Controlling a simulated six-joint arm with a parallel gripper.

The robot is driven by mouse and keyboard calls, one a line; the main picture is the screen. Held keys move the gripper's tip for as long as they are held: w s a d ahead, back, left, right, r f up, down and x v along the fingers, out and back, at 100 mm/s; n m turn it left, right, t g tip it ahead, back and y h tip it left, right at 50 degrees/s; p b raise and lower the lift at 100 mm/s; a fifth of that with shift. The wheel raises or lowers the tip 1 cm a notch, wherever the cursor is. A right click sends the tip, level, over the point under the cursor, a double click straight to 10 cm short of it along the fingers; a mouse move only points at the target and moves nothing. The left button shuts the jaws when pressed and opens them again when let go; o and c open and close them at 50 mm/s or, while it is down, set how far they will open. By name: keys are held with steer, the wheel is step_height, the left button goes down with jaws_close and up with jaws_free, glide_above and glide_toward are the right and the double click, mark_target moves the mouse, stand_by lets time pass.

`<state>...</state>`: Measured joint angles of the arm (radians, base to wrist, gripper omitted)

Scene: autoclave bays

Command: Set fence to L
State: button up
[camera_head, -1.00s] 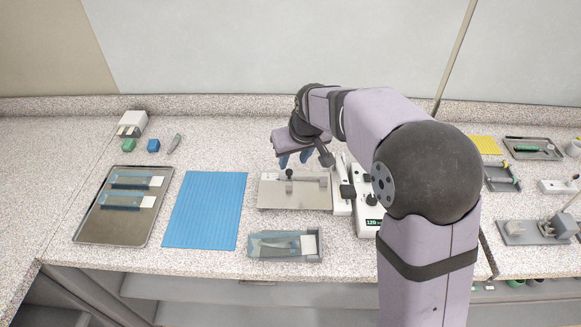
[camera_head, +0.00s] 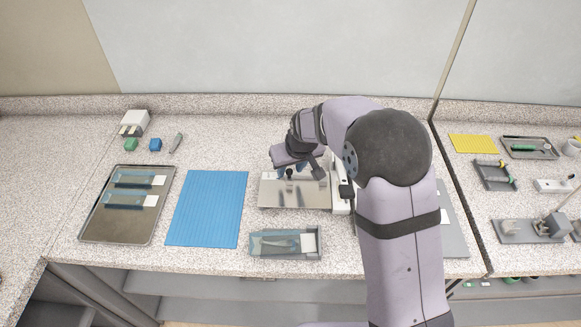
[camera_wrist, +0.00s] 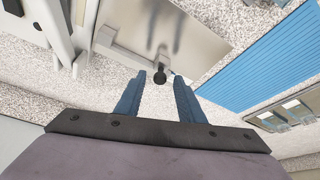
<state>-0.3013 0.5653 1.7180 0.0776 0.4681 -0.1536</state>
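The fence is a metal bar on a flat steel plate (camera_head: 312,197), and it shows in the wrist view as a grey bar (camera_wrist: 122,50). A black round knob (camera_head: 289,172) stands at the bar's end; in the wrist view the knob (camera_wrist: 160,76) appears between the fingertips. My gripper (camera_wrist: 160,95) has its two blue fingers spread apart, with a gap on both sides of the knob. In the head view my gripper (camera_head: 291,174) hangs over the plate's back edge. I cannot tell any L marking. A white sealer body (camera_head: 341,190) adjoins the plate on the right, partly hidden by my arm.
A blue mat (camera_head: 207,208) lies left of the plate. A tray (camera_head: 98,226) with pouches is further left. A pouch in a grey tray (camera_head: 258,257) stands in front of the plate.

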jaws_close()
steer(key=shift+w+r, duration=0.1)
steer(key=shift+w, duration=0.9)
steer(key=shift+o, duration=0.3)
jaws_free()
steer(key=shift+s, duration=0.1)
steer(key=b+v, duration=0.3)
steer(key=v, duration=0.4)
steer(key=shift+r, duration=0.1)
